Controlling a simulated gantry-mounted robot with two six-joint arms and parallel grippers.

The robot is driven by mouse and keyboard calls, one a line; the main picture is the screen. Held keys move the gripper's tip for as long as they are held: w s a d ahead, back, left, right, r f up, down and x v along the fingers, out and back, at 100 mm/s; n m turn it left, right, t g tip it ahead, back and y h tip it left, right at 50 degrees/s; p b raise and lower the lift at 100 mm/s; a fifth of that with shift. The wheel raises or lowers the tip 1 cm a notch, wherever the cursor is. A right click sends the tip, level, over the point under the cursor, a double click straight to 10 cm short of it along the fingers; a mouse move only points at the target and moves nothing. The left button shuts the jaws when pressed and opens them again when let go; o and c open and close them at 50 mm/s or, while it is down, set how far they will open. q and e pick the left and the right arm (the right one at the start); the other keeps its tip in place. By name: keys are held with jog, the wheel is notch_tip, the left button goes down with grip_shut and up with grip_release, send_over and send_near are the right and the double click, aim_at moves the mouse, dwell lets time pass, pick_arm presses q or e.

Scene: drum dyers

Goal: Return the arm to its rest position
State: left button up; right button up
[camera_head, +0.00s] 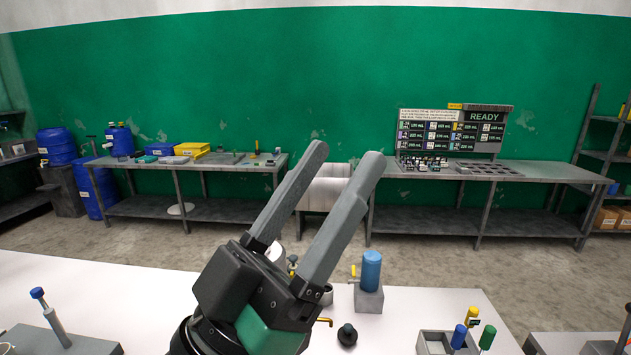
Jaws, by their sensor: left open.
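My left gripper (344,156) rises from the bottom centre, large and close to the camera. Its two long grey fingers are apart and point up and away, with nothing between them. It appears above the white table (160,290) and hides part of the things behind it. The green patch on its body faces the camera. My right gripper is not in view.
Behind the gripper, a blue cylinder (371,270) stands on a grey block. A black knob (347,335) lies nearby. A grey tray (433,343) is at the front right, by blue, green and yellow-capped pieces. A blue-topped rod (50,318) stands at left. Benches line the green wall.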

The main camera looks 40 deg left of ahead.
pick_arm(q)
jog(key=shift+s+a+r+t+y, duration=0.15)
jog(key=shift+s+r+t+y, duration=0.25)
jog(key=shift+s+r, duration=0.35)
jog(key=shift+w, duration=0.1)
notch_tip(320, 180, up, 25)
jog(key=p, duration=2.5)
jog(key=shift+r+p, duration=0.2)
jog(key=shift+p, duration=0.1)
